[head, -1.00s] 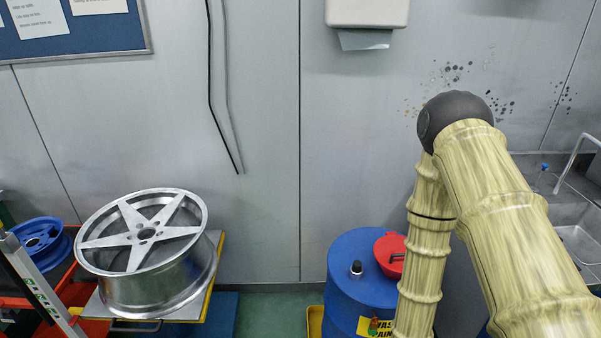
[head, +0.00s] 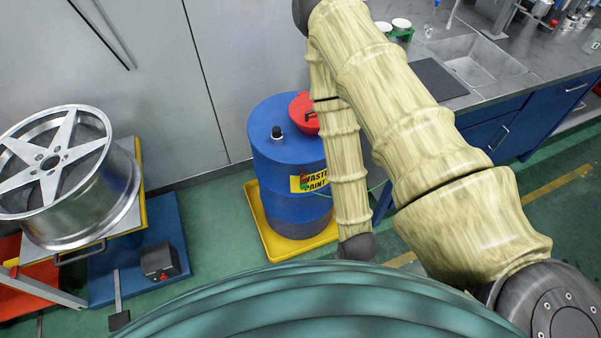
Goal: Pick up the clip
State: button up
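I cannot make out the clip for certain. A small red and green item (head: 305,177) sits against the yellow label on the blue waste paint drum (head: 280,160), and a thin green line shows to the right of the drum. The item is too small to tell whether it is the clip. My arm comes down in front of the drum's right side and ends in a dark joint low in the view. My gripper is not in view, so its state is hidden.
The drum stands in a yellow tray (head: 258,225) and has a red funnel (head: 304,112) on top. A silver wheel (head: 70,175) rests on a lift at left, with a dark box (head: 160,261) on its blue base. A sink counter (head: 475,65) stands at right. Green floor lies between.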

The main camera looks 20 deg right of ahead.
aim_at(303, 183)
jog(key=k, duration=1.1)
jog(key=z, duration=0.1)
jog(key=i, duration=0.65)
jog(key=z, duration=0.45)
